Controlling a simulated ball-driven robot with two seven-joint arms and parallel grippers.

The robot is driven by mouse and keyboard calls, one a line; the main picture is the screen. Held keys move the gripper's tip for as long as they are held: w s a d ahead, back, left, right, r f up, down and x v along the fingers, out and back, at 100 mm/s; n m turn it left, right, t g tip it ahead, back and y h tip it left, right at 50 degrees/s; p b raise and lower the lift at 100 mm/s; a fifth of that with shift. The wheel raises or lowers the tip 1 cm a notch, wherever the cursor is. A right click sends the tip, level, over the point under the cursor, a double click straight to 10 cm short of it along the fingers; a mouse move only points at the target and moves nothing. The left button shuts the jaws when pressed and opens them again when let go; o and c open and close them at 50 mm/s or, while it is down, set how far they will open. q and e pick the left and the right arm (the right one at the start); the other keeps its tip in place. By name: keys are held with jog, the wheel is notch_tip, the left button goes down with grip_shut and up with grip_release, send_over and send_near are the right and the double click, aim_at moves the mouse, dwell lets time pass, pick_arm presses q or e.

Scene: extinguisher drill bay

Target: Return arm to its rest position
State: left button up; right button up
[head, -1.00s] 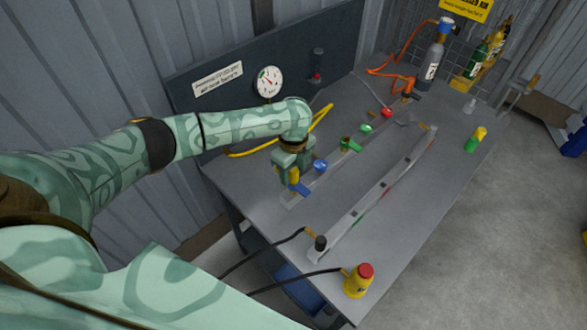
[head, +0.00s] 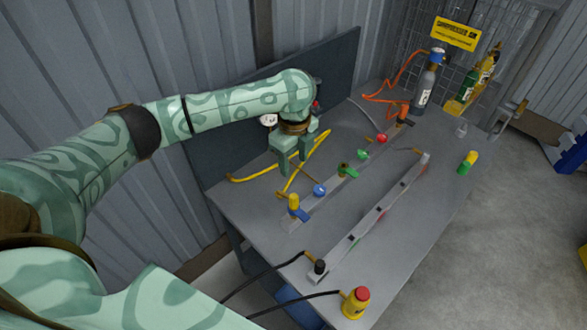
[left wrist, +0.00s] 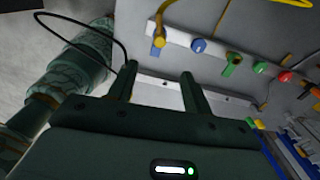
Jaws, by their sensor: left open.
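My left gripper (head: 292,167) is open and empty above the back part of the grey bench (head: 225,195). Its two fingers point down, apart from the valve rail. In the left wrist view the open fingers (left wrist: 160,72) show with nothing between them. The yellow-topped valve with a blue lever (head: 296,208) stands at the near end of the rail, in front of the gripper; it also shows in the left wrist view (left wrist: 158,38). My right gripper is not in view.
A blue knob (head: 319,190), a green valve (head: 346,169) and a red knob (head: 382,139) line the rail. A yellow hose (head: 255,177) lies below the gripper. A red-topped yellow button (head: 356,302) is at the front. Cylinders (head: 426,85) stand at the back.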

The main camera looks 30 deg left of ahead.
pick_arm(q)
jog(key=s+d+f+n+t+h, duration=0.35)
jog(key=s+d+f, duration=0.25)
jog(key=s+d, duration=0.5)
jog(key=s+a+r+n+t+y, duration=0.2)
jog(key=s+a+n+y, duration=0.3)
jog(key=a, duration=0.3)
jog(key=s+a+r+n+t+y, duration=0.25)
jog(key=s+a+n, duration=0.3)
jog(key=a, duration=0.35)
jog(key=s+d+f+g+h+b, duration=0.1)
jog(key=s+d+f+b, duration=0.1)
jog(key=f, duration=1)
jog(key=s+d+f+g+h+b, duration=0.1)
jog(key=s+f+g+b, duration=0.15)
jog(key=f, duration=0.95)
jog(key=s+d+f+g+h+b, duration=0.1)
jog(key=s+d+f, duration=0.1)
jog(key=f, duration=1)
jog(key=s+f+n+g+h+b, duration=0.1)
jog(key=s+f+n+g+b, duration=0.1)
jog(key=s+f, duration=1.4)
jog(key=s+n+b, duration=0.1)
jog(key=s+b, duration=0.1)
jog(key=shift+s+a+f+n, duration=0.15)
jog(key=shift+s+a+n, duration=0.15)
jog(key=shift+s+a, duration=0.1)
jog(key=shift+g, duration=0.35)
